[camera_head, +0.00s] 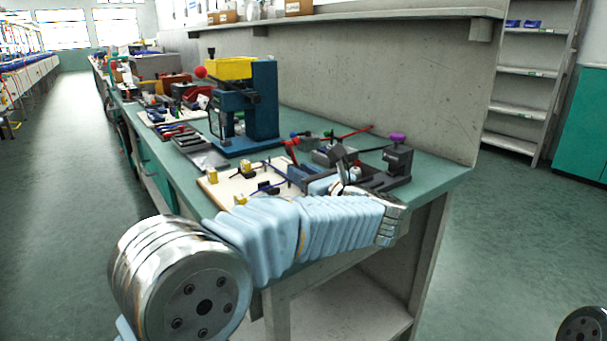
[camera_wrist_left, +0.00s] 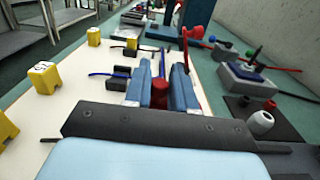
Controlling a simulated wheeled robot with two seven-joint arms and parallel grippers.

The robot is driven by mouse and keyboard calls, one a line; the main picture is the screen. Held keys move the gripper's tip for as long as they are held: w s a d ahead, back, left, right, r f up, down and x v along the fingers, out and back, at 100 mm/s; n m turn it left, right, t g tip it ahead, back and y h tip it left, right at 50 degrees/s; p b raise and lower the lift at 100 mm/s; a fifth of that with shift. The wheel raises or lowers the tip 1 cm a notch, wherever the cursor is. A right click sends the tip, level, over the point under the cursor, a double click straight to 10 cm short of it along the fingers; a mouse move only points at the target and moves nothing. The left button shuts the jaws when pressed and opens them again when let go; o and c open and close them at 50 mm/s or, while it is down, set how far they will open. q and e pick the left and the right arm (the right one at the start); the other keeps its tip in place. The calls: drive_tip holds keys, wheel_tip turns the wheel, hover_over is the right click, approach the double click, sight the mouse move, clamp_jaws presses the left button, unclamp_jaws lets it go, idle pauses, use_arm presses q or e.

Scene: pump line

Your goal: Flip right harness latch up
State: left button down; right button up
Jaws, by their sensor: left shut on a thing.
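My left gripper (camera_wrist_left: 160,80) is shut on a red grip piece (camera_wrist_left: 161,95), which stands between its two blue fingers in the left wrist view. A thin red bar shows just beyond the fingertips. In the head view the left gripper (camera_head: 322,186) is low at the right edge of the cream harness board (camera_head: 211,192), partly hidden by my own arm. A red lever (camera_head: 291,153) stands just beyond it. Black clips (camera_wrist_left: 112,82) with blue cable lie on the board, left of the fingers. The latch's base is hidden. My right gripper is out of view.
Yellow blocks (camera_wrist_left: 43,77) stand on the board. Right of the gripper are a grey block (camera_wrist_left: 247,77) and white fittings (camera_wrist_left: 260,123). A dark clamp with a purple knob (camera_head: 397,138) stands near the bench end. A blue press (camera_head: 263,100) with a yellow top stands behind.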

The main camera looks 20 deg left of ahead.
use_arm(q)
drive_tip(key=shift+w+r+m, duration=0.1)
drive_tip(key=shift+m, duration=0.2)
drive_tip(key=shift+w+d+r+m, duration=0.2)
drive_tip(key=shift+r+m, duration=0.25)
drive_tip(key=shift+m, duration=0.45)
drive_tip(key=shift+w+d+r+m+p, duration=0.25)
drive_tip(key=shift+r+m+p, duration=0.15)
drive_tip(key=shift+m, duration=0.5)
drive_tip(key=shift+w+d+r+m, duration=0.15)
drive_tip(key=shift+w+r+m, duration=0.15)
drive_tip(key=shift+m, duration=0.5)
drive_tip(key=m+p, duration=0.1)
drive_tip(key=w+m+p, duration=0.1)
drive_tip(key=shift+d+r+m, duration=0.35)
drive_tip(key=shift+d+m, duration=0.05)
drive_tip(key=m+p, duration=0.1)
drive_tip(key=w+d+m+p, duration=0.1)
drive_tip(key=m, duration=0.1)
drive_tip(key=shift+w+r, duration=0.15)
drive_tip(key=shift+w+d+m+p, duration=0.2)
drive_tip(key=shift+m+p, duration=0.1)
drive_tip(key=shift+m, duration=0.3)
drive_tip(key=shift+w+d+m+p, duration=0.15)
drive_tip(key=shift+w+m+p, duration=0.1)
drive_tip(key=shift+m, duration=0.35)
